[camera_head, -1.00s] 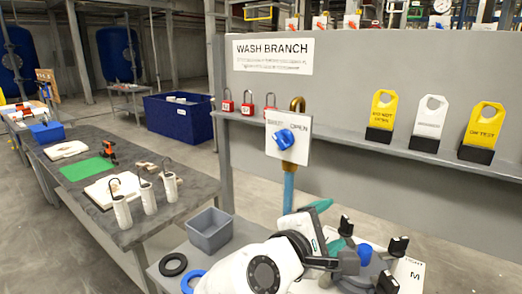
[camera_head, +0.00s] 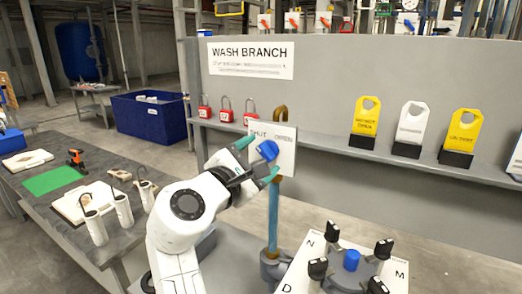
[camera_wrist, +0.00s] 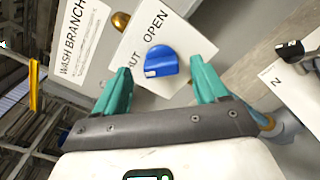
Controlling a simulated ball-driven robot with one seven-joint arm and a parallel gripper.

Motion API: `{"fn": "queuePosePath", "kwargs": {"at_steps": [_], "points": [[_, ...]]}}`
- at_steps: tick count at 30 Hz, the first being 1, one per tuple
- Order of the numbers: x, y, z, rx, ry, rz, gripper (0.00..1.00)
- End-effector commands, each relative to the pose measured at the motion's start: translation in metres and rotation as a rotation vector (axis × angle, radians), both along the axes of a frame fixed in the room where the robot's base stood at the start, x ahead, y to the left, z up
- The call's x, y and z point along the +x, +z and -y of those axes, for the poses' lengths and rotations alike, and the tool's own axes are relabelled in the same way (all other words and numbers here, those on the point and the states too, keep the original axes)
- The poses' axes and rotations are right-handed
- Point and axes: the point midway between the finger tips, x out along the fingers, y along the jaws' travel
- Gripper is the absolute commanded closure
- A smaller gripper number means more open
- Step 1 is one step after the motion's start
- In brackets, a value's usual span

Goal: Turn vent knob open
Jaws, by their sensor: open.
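The blue vent knob (camera_head: 267,150) sits on a white plate (camera_head: 287,150) marked SHUT and OPEN, under the WASH BRANCH sign (camera_head: 251,60). A blue pipe (camera_head: 273,215) runs down below the plate. My gripper (camera_head: 258,160) is open at the plate, with one teal finger above and left of the knob and one below and right of it. In the wrist view the knob (camera_wrist: 160,61) lies ahead of and between the two apart fingers. I cannot tell whether either finger touches it. The knob's white mark shows at its lower left in the wrist view.
Red padlocks (camera_head: 227,110) stand on the shelf left of the plate, and yellow and white tags (camera_head: 411,122) stand to its right. A panel with black knobs and a blue knob (camera_head: 352,259) is below right. A workbench (camera_head: 125,208) with white bottles is at left.

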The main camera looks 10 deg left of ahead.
Motion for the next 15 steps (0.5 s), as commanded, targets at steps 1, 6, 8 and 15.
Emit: {"fn": "queuePosePath", "kwargs": {"at_steps": [1, 6, 8, 15], "points": [[0.005, 0.001, 0.002, -0.001, -0.001, -0.001, 0.28], [0.015, 0.0, 0.005, 0.0, 0.001, -0.001, 0.28], [0.016, 0.0, 0.005, 0.0, 0.001, -0.001, 0.28], [0.016, -0.001, 0.006, 0.001, 0.001, 0.0, 0.29]]}}
